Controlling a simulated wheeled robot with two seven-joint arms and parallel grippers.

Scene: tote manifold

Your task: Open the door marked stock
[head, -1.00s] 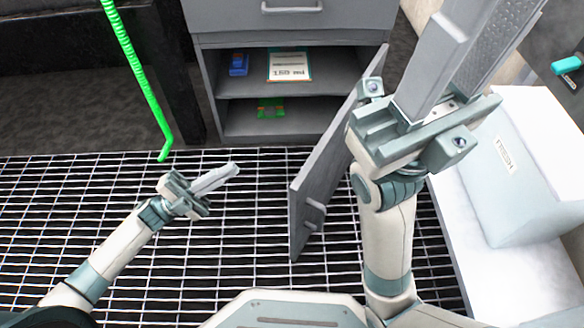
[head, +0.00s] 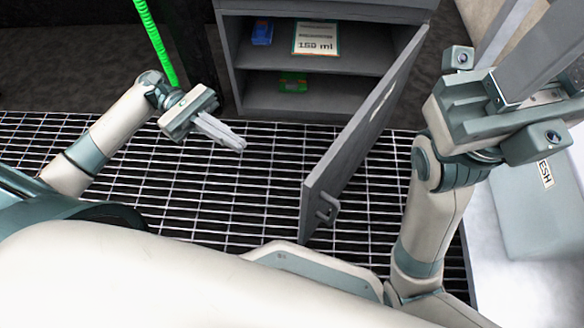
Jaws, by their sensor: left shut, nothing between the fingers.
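The grey cabinet door (head: 352,150) stands swung wide open, hinged at the cabinet's right side and jutting toward me. Its handle (head: 328,208) is near the free edge on the right-hand face. A pale label (head: 382,100) shows on that face, too slanted to read. The cabinet (head: 232,75) shows its open shelves. My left gripper (head: 242,146) is shut and empty, left of the door and apart from it, in front of the opening. My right gripper (head: 525,35) is raised right of the door, its fingers spread; the fingertips are cut off by the frame.
A card reading 150 ml (head: 316,38) and a blue item (head: 262,33) lie on the upper shelf, a green item (head: 293,82) on the lower. A green hose (head: 155,38) hangs at left. A pale box (head: 530,215) stands at right. The grating floor (head: 255,190) is clear.

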